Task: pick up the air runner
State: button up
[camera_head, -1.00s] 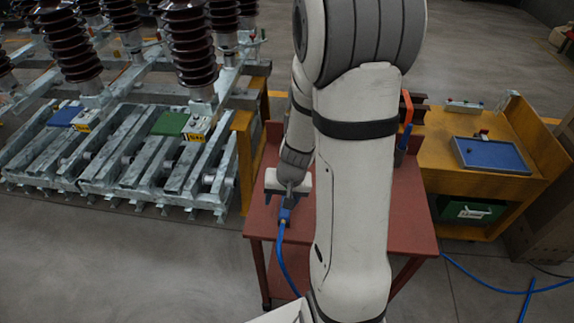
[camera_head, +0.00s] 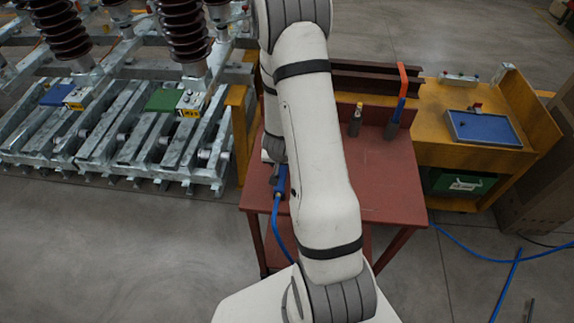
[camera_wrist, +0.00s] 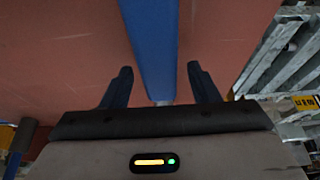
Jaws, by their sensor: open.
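The air runner, a blue tool with a blue hose, is on the red table (camera_head: 365,185) near its front left edge in the head view (camera_head: 281,182). My arm covers part of it there. In the wrist view, a long blue body that looks like the air runner (camera_wrist: 150,40) runs between the two dark fingers. My gripper (camera_wrist: 160,75) is open, with a gap on each side of the blue body. How far the fingertips are above it, I cannot tell. In the head view my gripper is mostly hidden behind the arm.
Two upright tools, one with an orange top (camera_head: 402,80) and one smaller (camera_head: 355,120), stand at the table's back right. A yellow bench (camera_head: 455,155) with a blue tray (camera_head: 483,128) adjoins on the right. A metal isolator frame (camera_head: 120,150) is at left.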

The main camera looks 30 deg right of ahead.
jog(key=shift+w+d+f, duration=0.1)
jog(key=shift+w+f, duration=0.05)
jog(key=shift+f, duration=0.3)
jog(key=shift+r, duration=0.1)
grip_shut()
